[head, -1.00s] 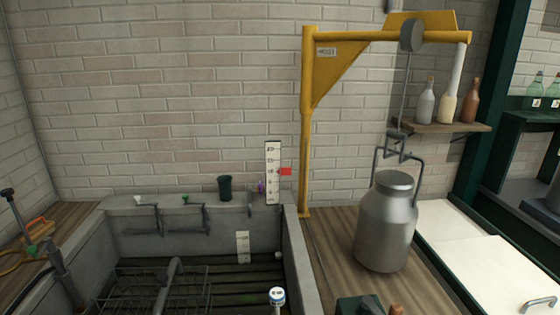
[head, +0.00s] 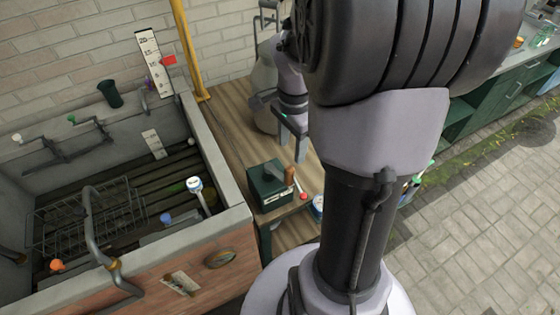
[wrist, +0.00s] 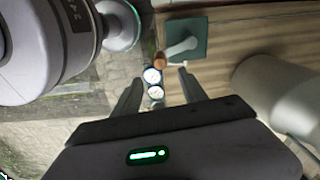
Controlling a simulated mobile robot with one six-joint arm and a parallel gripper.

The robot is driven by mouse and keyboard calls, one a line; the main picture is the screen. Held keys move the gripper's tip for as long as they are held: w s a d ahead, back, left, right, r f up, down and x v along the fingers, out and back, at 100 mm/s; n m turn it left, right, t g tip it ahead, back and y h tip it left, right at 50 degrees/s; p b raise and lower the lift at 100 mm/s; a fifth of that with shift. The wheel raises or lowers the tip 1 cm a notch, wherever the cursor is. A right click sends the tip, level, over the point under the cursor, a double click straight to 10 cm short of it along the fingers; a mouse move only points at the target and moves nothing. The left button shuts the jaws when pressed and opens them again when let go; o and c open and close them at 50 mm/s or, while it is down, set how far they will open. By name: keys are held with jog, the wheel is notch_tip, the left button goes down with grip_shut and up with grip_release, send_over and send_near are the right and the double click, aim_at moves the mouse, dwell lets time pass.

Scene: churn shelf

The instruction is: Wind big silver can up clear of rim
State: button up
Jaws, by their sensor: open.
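A green winch box (head: 266,190) with a grey crank and a brown wooden handle (head: 290,177) sits near the counter's front. The wrist view shows the box (wrist: 200,38) and the handle's round end (wrist: 160,59) beyond my fingertips. My gripper (wrist: 160,75) is open with nothing between its fingers. The stone trough's rim (head: 238,212) runs left of the winch.
The trough holds a wire rack (head: 95,215) and a curved pipe (head: 92,220). A yellow post (head: 187,50) rises behind the counter. Round dials (wrist: 153,76) show near the handle. Paved floor (head: 480,190) lies clear at right.

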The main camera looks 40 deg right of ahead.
aim_at(290, 175)
notch_tip(290, 175, down, 13)
jog(key=b, duration=0.3)
jog(key=shift+a+r, duration=0.1)
jog(key=shift+r, duration=0.05)
grip_shut()
jog(key=w+a+b, duration=0.2)
jog(key=w+a, duration=0.6)
jog(key=w, duration=0.1)
jog(key=shift+a, duration=0.4)
jog(key=c, duration=0.6)
grip_release()
jog(key=shift+s, duration=0.1)
